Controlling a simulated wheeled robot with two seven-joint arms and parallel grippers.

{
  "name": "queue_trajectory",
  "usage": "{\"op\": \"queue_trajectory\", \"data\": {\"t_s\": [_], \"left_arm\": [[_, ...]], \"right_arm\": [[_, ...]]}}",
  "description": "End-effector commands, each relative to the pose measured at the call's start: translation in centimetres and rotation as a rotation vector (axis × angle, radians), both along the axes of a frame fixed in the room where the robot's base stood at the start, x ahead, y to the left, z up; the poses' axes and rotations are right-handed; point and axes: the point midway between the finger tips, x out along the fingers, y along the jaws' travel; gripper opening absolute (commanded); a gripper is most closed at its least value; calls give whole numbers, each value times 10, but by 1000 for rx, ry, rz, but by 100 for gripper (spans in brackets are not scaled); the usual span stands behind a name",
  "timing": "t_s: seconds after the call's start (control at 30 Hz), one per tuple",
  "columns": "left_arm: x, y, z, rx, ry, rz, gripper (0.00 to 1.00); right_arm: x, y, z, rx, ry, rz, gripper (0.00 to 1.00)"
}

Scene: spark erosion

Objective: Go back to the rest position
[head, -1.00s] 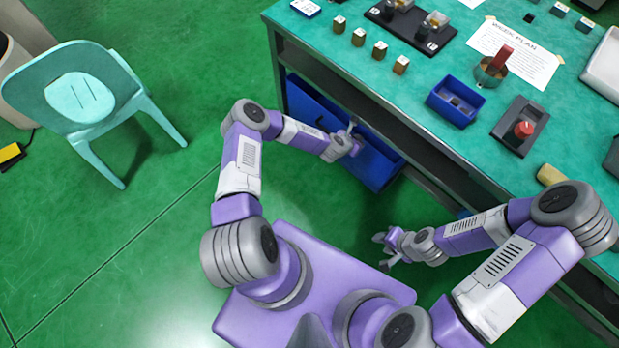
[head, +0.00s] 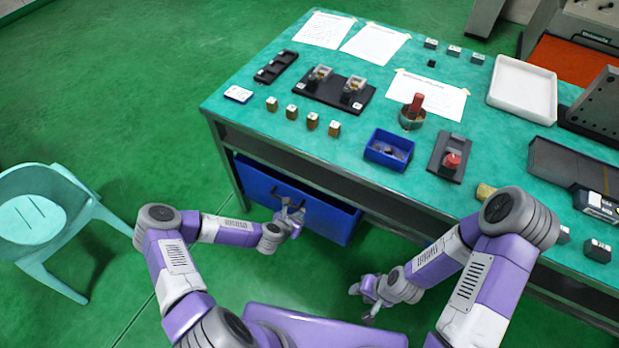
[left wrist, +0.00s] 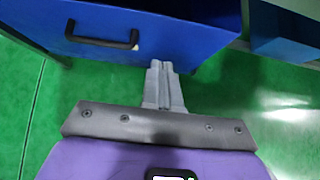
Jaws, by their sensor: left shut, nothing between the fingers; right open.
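My left gripper (head: 291,212) is shut and empty, in front of the blue drawer (head: 333,222) under the table. In the left wrist view its closed fingers (left wrist: 164,70) point at the blue drawer front (left wrist: 170,28), to the right of the dark handle (left wrist: 102,40). I cannot tell whether they touch the front. My right gripper (head: 361,300) is open and empty, low over the green floor in front of the table.
The green-topped table (head: 250,125) holds a blue bin (head: 388,149), a black fixture plate (head: 338,92), several small blocks and a white tray (head: 523,90). A turquoise chair (head: 42,215) stands at the left. Floor between chair and table is clear.

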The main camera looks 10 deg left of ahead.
Motion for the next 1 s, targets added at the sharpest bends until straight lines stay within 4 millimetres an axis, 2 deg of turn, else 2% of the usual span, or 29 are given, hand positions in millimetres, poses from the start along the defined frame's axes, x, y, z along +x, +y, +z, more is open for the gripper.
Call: {"op": "queue_trajectory", "data": {"t_s": [0.23, 0.37, 0.5, 0.63, 0.8, 0.9, 1.0], "left_arm": [[-2, -3, 1, 11, -1, -22, 0], [-17, -24, 3, 113, -11, -209, 0], [-57, -58, 8, 340, -53, -635, 0], [-104, -76, 13, 566, -123, -1086, 0], [-162, -75, 24, 803, -248, -1641, 0], [-188, -68, 32, 897, -324, -1904, 0], [-206, -61, 40, 953, -390, -2097, 0]], "right_arm": [[0, 0, 0, 0, 1, 0, 43], [0, 0, 1, 0, 1, 0, 43], [0, 0, 3, 0, 0, 0, 43], [0, 0, 5, 0, 0, 0, 43], [0, 0, 8, 0, 0, 0, 43], [0, 0, 9, 0, 0, 0, 43], [0, 0, 9, 0, 0, 0, 43]]}}
